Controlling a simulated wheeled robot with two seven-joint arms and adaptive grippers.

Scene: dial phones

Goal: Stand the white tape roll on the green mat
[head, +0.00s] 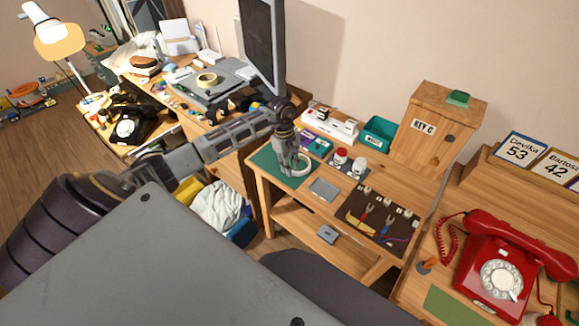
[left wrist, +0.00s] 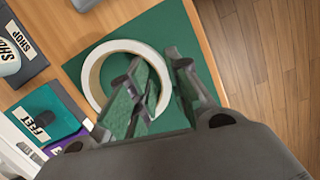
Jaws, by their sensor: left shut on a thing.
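The white tape roll (head: 308,167) is at the green mat (head: 266,170) on the wooden bench. In the left wrist view the roll (left wrist: 91,78) shows as a white ring with a tan inner wall, in front of the mat (left wrist: 183,28). My left gripper (head: 291,171) reaches down over the mat and is shut on the roll's wall. In the left wrist view the fingers (left wrist: 157,63) hide part of the ring on its right side. I cannot tell whether the roll touches the mat. My right gripper is not in view.
A grey plate (head: 324,189) and a dark tool board (head: 381,218) lie right of the mat. Red and white jars (head: 340,158), a teal bin (head: 379,132) and a wooden key box (head: 431,130) stand behind. A red phone (head: 500,270) is at right.

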